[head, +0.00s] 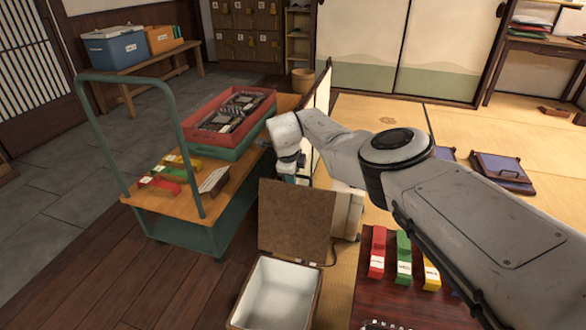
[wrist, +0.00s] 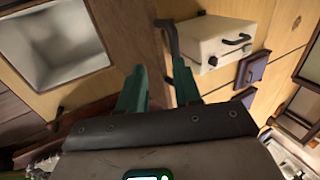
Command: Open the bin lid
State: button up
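The bin (head: 240,316) stands on the floor at the bottom middle of the head view. Its pale interior is exposed and looks empty. Its brown lid (head: 295,222) stands raised, roughly upright, at the bin's far edge. In the wrist view the open bin (wrist: 58,45) is at the upper left, with a brown panel that looks like the lid (wrist: 128,35) beside it. My gripper (wrist: 160,88) has its two green fingers apart, with no object clearly held between them. In the head view it is just behind the lid's top edge, partly hidden. I cannot tell whether it touches the lid.
A green cart (head: 175,228) with a red crate (head: 262,106) stands left of the lid. A cream box with a dark handle (wrist: 215,45) is close to my fingers. A low dark table (head: 385,300) with colored boxes is at the right. The wooden floor left of the bin is clear.

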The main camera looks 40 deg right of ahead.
jog(key=p+v, duration=0.6)
jog(key=p, duration=0.5)
jog(key=shift+r, duration=0.4)
